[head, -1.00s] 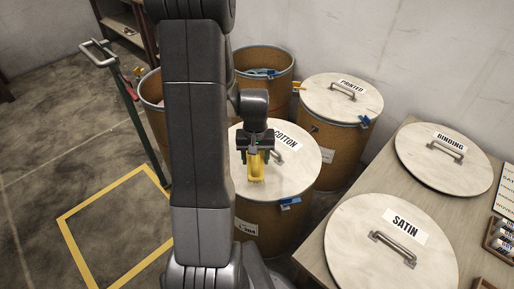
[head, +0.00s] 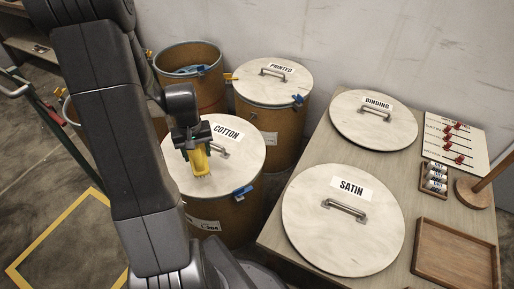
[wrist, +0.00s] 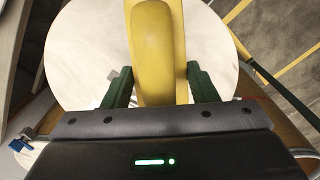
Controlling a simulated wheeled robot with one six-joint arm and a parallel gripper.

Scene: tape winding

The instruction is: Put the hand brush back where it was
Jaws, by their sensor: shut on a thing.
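The hand brush (head: 198,162) is yellow, with bristles at its lower end in the head view. My gripper (head: 196,146) is shut on it and holds it over the round lid of the drum labelled COTTON (head: 238,168). In the wrist view the yellow brush (wrist: 154,50) stands between the two dark green fingers of my gripper (wrist: 158,88), with the pale lid behind it. I cannot tell whether the bristles touch the lid. Part of the lid is hidden behind my arm.
Lids labelled SATIN (head: 310,235) and BINDING (head: 350,125) lie on the table (head: 290,245). An empty wooden tray (head: 418,262) is at its front right. A drum labelled PRINTED (head: 262,125) and an open drum (head: 205,95) stand behind. A green-handled cart (head: 62,128) is at left.

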